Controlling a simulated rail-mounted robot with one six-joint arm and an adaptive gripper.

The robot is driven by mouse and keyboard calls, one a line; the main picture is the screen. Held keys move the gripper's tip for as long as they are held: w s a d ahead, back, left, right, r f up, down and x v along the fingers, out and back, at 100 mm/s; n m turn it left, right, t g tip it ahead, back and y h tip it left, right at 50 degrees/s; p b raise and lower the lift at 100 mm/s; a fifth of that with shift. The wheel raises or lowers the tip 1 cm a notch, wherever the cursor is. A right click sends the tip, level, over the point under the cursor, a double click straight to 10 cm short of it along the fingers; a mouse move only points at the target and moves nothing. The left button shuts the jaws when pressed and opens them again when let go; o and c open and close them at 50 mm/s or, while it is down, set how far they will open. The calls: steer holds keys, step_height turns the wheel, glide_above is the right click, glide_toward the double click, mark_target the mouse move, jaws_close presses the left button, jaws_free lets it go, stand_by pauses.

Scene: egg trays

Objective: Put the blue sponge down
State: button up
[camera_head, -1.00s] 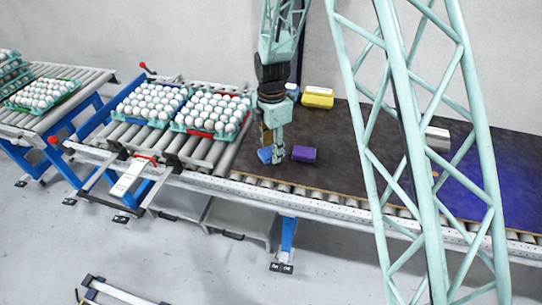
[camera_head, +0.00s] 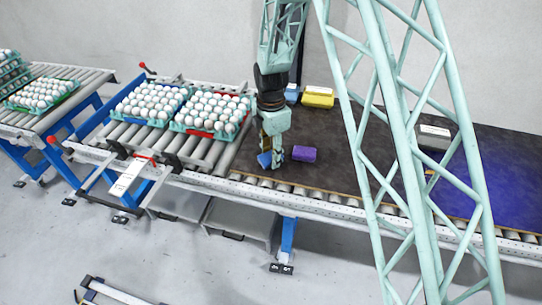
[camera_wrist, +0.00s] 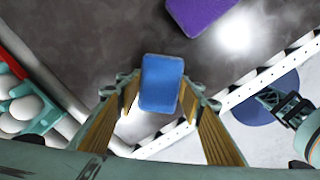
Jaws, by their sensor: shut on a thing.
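The blue sponge (camera_wrist: 161,82) is held between the two fingers of my gripper (camera_wrist: 160,98) in the wrist view. In the head view the sponge (camera_head: 264,160) shows at the lower end of my gripper (camera_head: 271,160), near the front left corner of the dark table top (camera_head: 335,135). I cannot tell whether the sponge touches the surface. A purple block (camera_head: 304,154) lies on the table just right of my gripper, apart from it; it also shows at the top of the wrist view (camera_wrist: 200,10).
Egg trays (camera_head: 180,126) stand on the rollers to the left. A yellow block (camera_head: 318,97) and a blue block (camera_head: 292,94) lie at the back of the table. A grey-white block (camera_head: 434,137) lies to the right. The table's middle is clear.

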steer(key=o, duration=0.9)
steer(key=shift+r, duration=0.15)
steer(key=shift+r+p, duration=0.85)
steer(key=shift+r, duration=5.1)
steer(key=shift+r, duration=0.15)
